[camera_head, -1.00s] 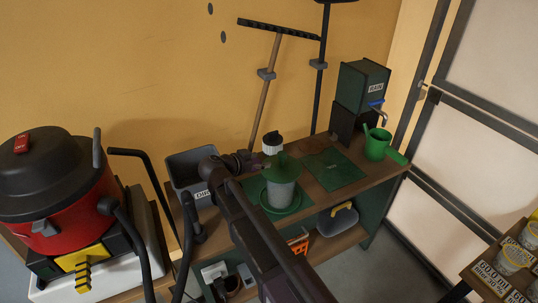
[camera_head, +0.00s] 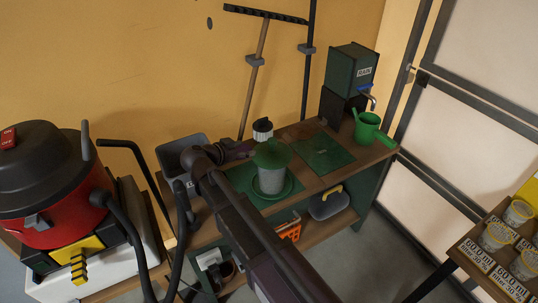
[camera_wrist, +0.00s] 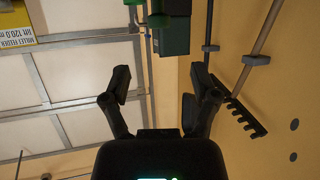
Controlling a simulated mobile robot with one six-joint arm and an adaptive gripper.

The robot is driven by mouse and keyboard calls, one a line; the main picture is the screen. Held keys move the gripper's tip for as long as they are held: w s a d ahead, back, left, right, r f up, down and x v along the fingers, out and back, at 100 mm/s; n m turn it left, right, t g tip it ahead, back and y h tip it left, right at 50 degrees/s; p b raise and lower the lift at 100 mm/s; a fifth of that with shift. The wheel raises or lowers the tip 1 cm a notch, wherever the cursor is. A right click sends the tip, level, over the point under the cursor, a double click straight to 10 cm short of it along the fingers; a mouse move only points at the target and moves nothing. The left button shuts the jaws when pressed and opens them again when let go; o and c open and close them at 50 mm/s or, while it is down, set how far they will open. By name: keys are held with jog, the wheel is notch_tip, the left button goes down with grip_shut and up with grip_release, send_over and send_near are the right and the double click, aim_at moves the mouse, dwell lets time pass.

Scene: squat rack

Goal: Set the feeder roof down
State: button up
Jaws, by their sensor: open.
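The green cone-shaped feeder roof (camera_head: 271,154) sits on top of the pale feeder tube (camera_head: 271,180) in the head view. It looks level; whether it is fully seated cannot be told. The tube stands in a round green tray (camera_head: 293,187) on the bench. The roof does not show in the wrist view.
A jar with a black lid (camera_head: 263,131) stands behind the roof. A green mat (camera_head: 323,154), a green watering can (camera_head: 367,127) and a RAIN tank (camera_head: 351,75) are to the right. A grey bin (camera_head: 180,150) is at left. Hanging tools (camera_head: 256,80) line the wall.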

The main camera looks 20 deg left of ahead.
jog(key=shift+d, duration=0.1)
jog(key=w+d+f+n+g, duration=0.15)
jog(key=d+f+g, duration=0.25)
jog(key=d, duration=0.9)
jog(key=w+d+f+g, duration=0.2)
jog(key=d+f+g, duration=0.1)
jog(key=d, duration=1.1)
jog(key=s+d+f+n+g+y, duration=0.1)
jog(key=s+d, duration=0.3)
jog(key=d, duration=0.6)
jog(key=s+d+f+n+g+y, duration=0.2)
jog(key=s+d+f+g+y, duration=0.1)
jog(key=d, duration=0.8)
jog(key=shift+s+d+f+g+y, duration=0.2)
jog(key=shift+s+d+g+y, duration=0.1)
jog(key=shift+s+g+y, duration=0.6)
jog(key=shift+s, duration=0.1)
